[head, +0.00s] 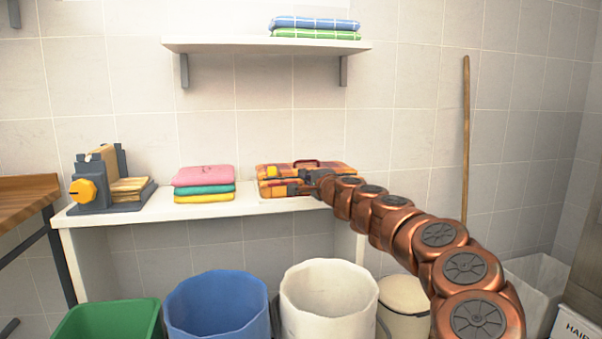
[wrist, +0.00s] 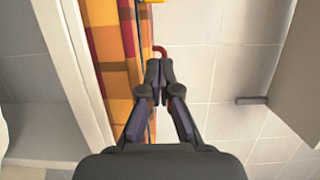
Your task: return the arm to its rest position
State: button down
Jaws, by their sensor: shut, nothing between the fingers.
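My copper-coloured arm reaches in from the lower right of the head view to the counter. My gripper (head: 290,188) is in front of an orange plaid case (head: 275,171) on the counter. In the wrist view the two fingertips (wrist: 159,72) are together with nothing between them. The plaid case (wrist: 112,50) shows there beside and beyond the fingers, with its dark red handle partly hidden. I cannot tell whether the fingers touch the case.
The white counter (head: 130,216) also holds folded towels (head: 204,184) and a grey device with a yellow knob (head: 83,192). A shelf (head: 225,44) hangs above. Green (head: 105,322), blue (head: 218,307) and white bins (head: 330,302) stand below. A wooden pole (head: 466,135) leans at right.

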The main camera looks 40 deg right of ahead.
jog(key=shift+s+a+p, duration=0.2)
jog(key=shift+s, duration=0.95)
jog(key=shift+s+a+p, duration=0.15)
jog(key=shift+s+a, duration=0.05)
jog(key=shift+s, duration=0.95)
